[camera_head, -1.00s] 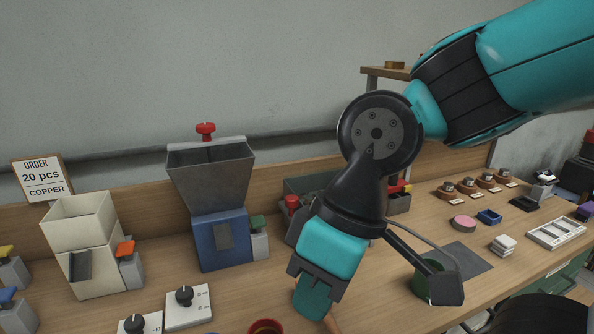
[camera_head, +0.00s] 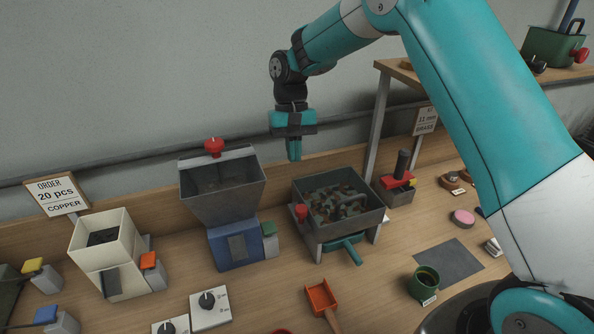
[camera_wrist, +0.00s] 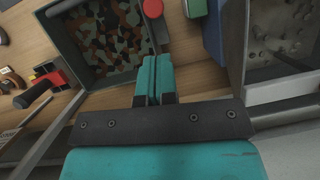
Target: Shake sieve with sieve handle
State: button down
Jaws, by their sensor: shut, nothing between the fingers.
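The sieve (camera_head: 375,219) is a grey square box on legs, holding many mottled brown, green and black pieces. A red knob (camera_head: 301,212) stands at its front left corner, and a teal handle or tray (camera_head: 345,246) sticks out beneath it. I cannot tell which is the sieve handle. My gripper (camera_head: 294,158) is shut and empty, pointing down in the air above and behind the sieve's left side. In the wrist view the closed fingers (camera_wrist: 152,60) appear beside the sieve wall, with the red knob (camera_wrist: 153,8) just beyond the tips.
A grey hopper on a blue base (camera_head: 235,249) stands left of the sieve, a cream hopper (camera_head: 104,262) farther left. A shelf post (camera_head: 378,120) rises behind right.

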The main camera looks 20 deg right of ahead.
aim_at(298, 211)
jog(key=shift+m, duration=0.3)
jog(key=p+x, duration=0.1)
jog(key=x, duration=0.2)
jog(key=w+p+x, duration=0.1)
jog(key=x, duration=0.3)
jog(key=p+x, duration=0.2)
jog(key=x, duration=0.1)
jog(key=shift+w+d+f, duration=0.1)
jog(key=shift+d+f, duration=0.3)
jog(key=shift+f, duration=0.15)
